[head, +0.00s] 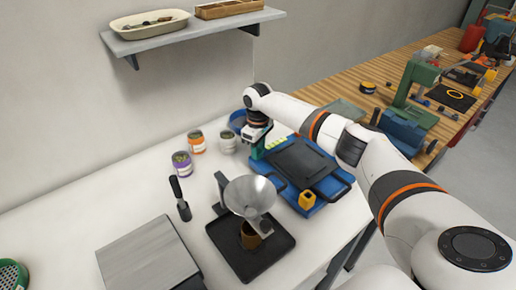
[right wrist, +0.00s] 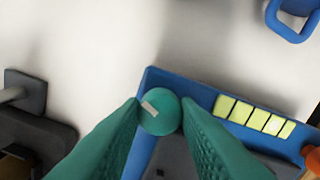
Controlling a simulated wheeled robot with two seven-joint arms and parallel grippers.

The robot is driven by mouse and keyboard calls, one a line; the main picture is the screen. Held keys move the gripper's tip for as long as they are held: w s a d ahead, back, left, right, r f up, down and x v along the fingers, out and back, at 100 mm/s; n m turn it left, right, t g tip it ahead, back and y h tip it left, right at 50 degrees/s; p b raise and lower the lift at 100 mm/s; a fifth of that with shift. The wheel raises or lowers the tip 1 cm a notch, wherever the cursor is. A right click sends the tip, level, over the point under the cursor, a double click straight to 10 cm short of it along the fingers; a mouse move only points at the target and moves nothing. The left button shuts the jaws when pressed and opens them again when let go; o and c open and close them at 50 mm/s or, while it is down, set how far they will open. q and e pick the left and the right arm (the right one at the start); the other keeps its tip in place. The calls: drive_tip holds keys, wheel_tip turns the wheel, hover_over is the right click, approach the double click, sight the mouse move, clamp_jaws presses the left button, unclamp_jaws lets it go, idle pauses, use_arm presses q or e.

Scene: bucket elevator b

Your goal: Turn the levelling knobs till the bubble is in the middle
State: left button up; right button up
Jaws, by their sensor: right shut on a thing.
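A blue platform (head: 330,187) with a dark plate on top stands on the white bench; its corner shows in the right wrist view (right wrist: 150,78). My right gripper (head: 258,150) is at its far left corner. In the right wrist view the green fingers (right wrist: 160,115) are shut on a round green knob (right wrist: 161,112) with a pale mark on its top. A row of yellow-green segments (right wrist: 254,117) lies along the edge beside the knob. A yellow knob (head: 307,200) is at the near corner. I cannot make out a bubble. My left gripper is out of view.
A metal funnel (head: 248,193) on a stand with a black base (head: 222,236) is close left of the platform. Several small jars (head: 182,164) stand behind. A grey plate (head: 148,262) lies at front left. A wall shelf (head: 190,35) hangs above.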

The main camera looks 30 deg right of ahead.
drive_tip(key=shift+r+n+p, duration=0.1)
drive_tip(key=shift+n+p, duration=0.45)
drive_tip(key=shift+n, duration=0.45)
drive_tip(key=n, duration=0.2)
drive_tip(key=shift+n+p, duration=0.4)
drive_tip(key=n, duration=0.2)
drive_tip(key=shift+n, duration=0.3)
drive_tip(key=shift+n+p, duration=0.4)
drive_tip(key=shift+n, duration=1.3)
drive_tip(key=o, duration=1)
drive_tip(key=shift+c, duration=0.2)
